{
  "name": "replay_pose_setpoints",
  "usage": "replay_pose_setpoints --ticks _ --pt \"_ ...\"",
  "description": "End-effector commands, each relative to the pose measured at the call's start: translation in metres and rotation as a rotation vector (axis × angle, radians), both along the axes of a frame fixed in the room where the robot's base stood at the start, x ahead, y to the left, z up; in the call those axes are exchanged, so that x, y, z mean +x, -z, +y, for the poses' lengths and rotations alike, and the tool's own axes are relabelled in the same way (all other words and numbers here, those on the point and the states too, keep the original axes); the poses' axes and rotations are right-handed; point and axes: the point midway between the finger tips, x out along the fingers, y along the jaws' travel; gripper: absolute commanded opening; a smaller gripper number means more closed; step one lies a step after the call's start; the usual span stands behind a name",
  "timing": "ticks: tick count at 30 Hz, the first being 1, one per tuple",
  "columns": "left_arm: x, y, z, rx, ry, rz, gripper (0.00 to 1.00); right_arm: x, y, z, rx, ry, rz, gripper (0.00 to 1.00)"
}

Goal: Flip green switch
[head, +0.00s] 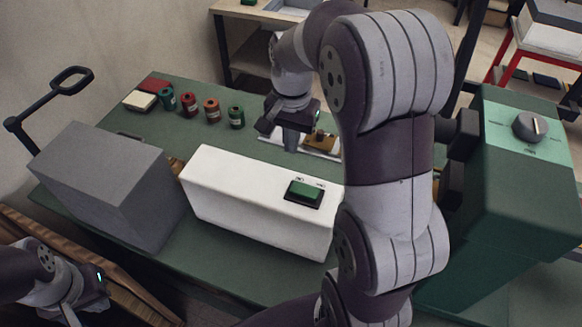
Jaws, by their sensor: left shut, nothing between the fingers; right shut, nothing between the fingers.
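The green switch (304,194) is a dark green rocker in a black frame. It sits on the top face of a long white box (240,195), towards its right end, with small markings beside it. Which way the rocker is tipped is hard to tell. My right gripper (291,142) points down beyond the far side of the white box, shut and empty, apart from the switch. My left gripper (72,318) is low at the bottom left, off the near side of the table, shut and empty, partly cut off by the picture edge.
A grey box (110,185) stands left of the white box on the green table (215,272). Several small spools (211,110) stand in a row behind. A green cabinet with a round knob (530,126) stands right. My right arm hides the table's right part.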

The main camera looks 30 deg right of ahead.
Motion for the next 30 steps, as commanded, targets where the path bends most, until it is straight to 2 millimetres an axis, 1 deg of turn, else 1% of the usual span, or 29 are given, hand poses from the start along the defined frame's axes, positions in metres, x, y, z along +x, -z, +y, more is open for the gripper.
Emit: replay_pose_setpoints --ticks 1,7,8,9,11,12,15,18,21,25,30 --pt "0.0 0.012 0.0 0.0 0.0 0.0 0.0 0.0 0.013 0.0 0.0 0.0 0.0 0.0" --pt "0.0 0.055 0.0 0.0 0.0 0.001 0.0 0.0 0.059 0.0 0.0 -0.001 0.0 0.0" --pt "0.0 0.05 0.0 0.0 0.0 0.002 0.0 0.0 0.058 0.001 0.0 -0.001 0.003 0.0" --pt "-0.001 0.046 0.0 0.0 0.0 0.002 0.0 0.0 0.063 0.001 0.001 -0.001 0.003 0.0" --pt "0.0 0.045 0.0 0.0 0.0 0.0 0.0 -0.001 0.076 0.001 0.001 -0.001 0.005 0.0" --pt "0.0 0.041 0.0 0.0 0.0 0.0 0.0 0.0 0.082 0.001 0.001 -0.001 0.006 0.0" --pt "0.0 0.037 0.0 0.0 0.0 0.0 0.0 0.0 0.101 0.001 0.0 -0.001 0.004 0.0" --pt "0.0 0.033 0.0 0.0 0.0 0.0 0.0 0.0 0.116 0.001 0.001 -0.002 0.003 0.0" --pt "0.0 0.032 0.0 0.0 0.0 0.0 0.0 0.0 0.127 0.001 0.0 -0.002 0.003 0.0" --pt "0.0 0.031 0.0 0.0 0.0 0.0 0.0 0.0 0.135 0.001 0.0 -0.002 0.001 0.0" --pt "0.0 0.031 0.0 0.0 0.0 0.0 0.0 0.0 0.136 0.001 0.0 -0.002 0.0 0.0"
